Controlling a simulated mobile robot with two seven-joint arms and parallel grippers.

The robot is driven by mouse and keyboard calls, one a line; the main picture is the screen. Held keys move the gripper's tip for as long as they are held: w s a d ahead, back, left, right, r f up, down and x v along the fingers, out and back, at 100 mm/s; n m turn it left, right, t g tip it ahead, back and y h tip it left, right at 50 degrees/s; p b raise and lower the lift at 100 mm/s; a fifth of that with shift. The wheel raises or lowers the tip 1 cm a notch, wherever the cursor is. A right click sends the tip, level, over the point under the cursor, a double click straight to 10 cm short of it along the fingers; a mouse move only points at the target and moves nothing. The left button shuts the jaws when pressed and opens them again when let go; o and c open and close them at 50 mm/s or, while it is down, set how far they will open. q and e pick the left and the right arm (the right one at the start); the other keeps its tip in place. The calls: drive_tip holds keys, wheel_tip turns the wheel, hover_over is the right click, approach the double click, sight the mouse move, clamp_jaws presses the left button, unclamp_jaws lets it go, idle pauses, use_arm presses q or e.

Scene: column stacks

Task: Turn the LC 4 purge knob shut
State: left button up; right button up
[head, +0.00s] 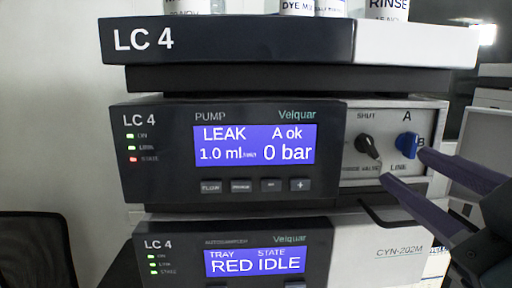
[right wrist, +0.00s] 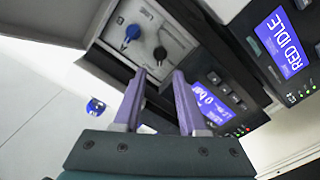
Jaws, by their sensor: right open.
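The LC 4 pump module (head: 155,185) shows "LEAK A ok" and "0 bar" on its screen. On its pale right panel is a black purge knob (head: 368,146), with "SHUT" printed above it and a partly hidden valve label below. Its bar looks slanted, away from the SHUT mark. The black knob (right wrist: 160,53) also shows in the right wrist view, beyond the fingertips. My right gripper (head: 403,168) is open and empty, its purple fingers in front of the panel, right of and below the black knob. The right wrist view shows the fingers (right wrist: 160,72) apart. My left gripper is not in view.
An autosampler module (head: 155,268) reading "RED IDLE" is below. Bottles (head: 297,8) stand on the top tray (head: 230,42). A black chair (head: 35,245) is at left.

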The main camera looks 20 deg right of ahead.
sight(372, 147)
drive_tip(key=p+x, duration=0.3)
drive_tip(key=x, duration=0.3)
drive_tip(key=shift+r+p, duration=0.2)
drive_tip(key=shift+p, duration=0.15)
drive_tip(key=shift+w+d+f, duration=0.15)
drive_tip(key=shift+w+d, duration=0.05)
drive_tip(key=shift+w, duration=0.55)
drive_tip(key=shift+f, duration=0.1)
clamp_jaws()
